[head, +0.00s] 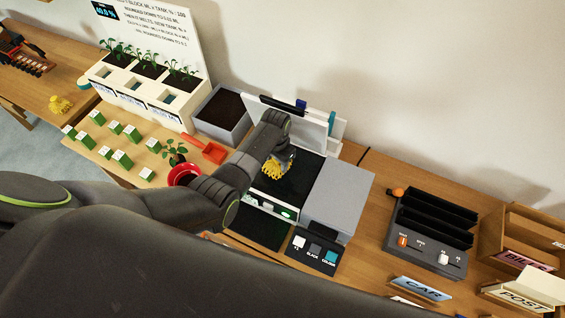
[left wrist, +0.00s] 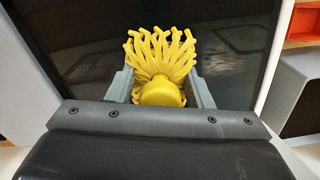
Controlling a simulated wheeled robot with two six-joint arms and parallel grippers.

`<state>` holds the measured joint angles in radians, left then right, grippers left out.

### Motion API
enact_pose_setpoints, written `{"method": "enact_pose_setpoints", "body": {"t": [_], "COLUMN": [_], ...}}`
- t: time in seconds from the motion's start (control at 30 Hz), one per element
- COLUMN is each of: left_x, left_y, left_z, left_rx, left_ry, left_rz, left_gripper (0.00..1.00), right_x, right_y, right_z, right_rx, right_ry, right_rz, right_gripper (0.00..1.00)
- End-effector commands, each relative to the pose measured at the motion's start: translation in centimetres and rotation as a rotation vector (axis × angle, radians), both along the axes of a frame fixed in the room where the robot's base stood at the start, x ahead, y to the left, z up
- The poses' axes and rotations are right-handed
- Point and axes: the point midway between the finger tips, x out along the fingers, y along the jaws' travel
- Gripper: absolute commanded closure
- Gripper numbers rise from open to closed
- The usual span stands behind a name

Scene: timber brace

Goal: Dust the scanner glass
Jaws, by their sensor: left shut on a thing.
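The scanner's dark glass (head: 296,192) lies face up, with its white lid (head: 312,128) raised behind it. My left gripper (head: 283,158) is over the upper left part of the glass, shut on a yellow duster (head: 271,171). In the left wrist view the duster (left wrist: 160,60) sits between both fingers, its soft yellow strands spread out over the dark glass (left wrist: 228,45). I cannot tell whether the strands touch the glass. The gripper and arm hide part of the glass. My right gripper is not in view.
A grey box (head: 340,199) adjoins the scanner's right side. A red pot (head: 184,174), an orange scoop (head: 205,149) and a soil bin (head: 221,112) stand left. A black slotted rack (head: 434,218) and wooden trays stand right.

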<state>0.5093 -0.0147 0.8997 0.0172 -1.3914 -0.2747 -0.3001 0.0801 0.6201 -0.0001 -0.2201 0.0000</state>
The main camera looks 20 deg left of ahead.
Motion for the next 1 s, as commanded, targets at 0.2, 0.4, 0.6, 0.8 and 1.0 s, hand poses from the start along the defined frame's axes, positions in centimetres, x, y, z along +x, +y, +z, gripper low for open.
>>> {"method": "enact_pose_setpoints", "body": {"t": [0.2, 0.4, 0.6, 0.8, 1.0], "left_x": [0.2, 0.3, 0.5, 0.7, 0.8], "left_y": [1.7, 2.4, 4.1, 5.5, 6.2], "left_z": [-0.1, -0.2, -0.1, -0.1, -0.1], "left_rx": [0.001, 0.002, 0.003, 0.001, 0.002], "left_ry": [0.001, 0.001, 0.001, 0.001, 0.001], "left_rz": [0.000, 0.001, 0.000, 0.001, 0.000], "left_gripper": [0.72, 0.72, 0.72, 0.72, 0.72], "right_x": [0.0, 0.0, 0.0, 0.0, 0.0], "right_y": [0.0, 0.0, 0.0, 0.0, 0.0], "right_z": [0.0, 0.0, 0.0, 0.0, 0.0], "right_rx": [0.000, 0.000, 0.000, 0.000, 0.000], "right_ry": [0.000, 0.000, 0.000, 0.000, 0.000], "right_rz": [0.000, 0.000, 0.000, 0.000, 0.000], "right_gripper": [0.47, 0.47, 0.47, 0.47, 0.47]}}
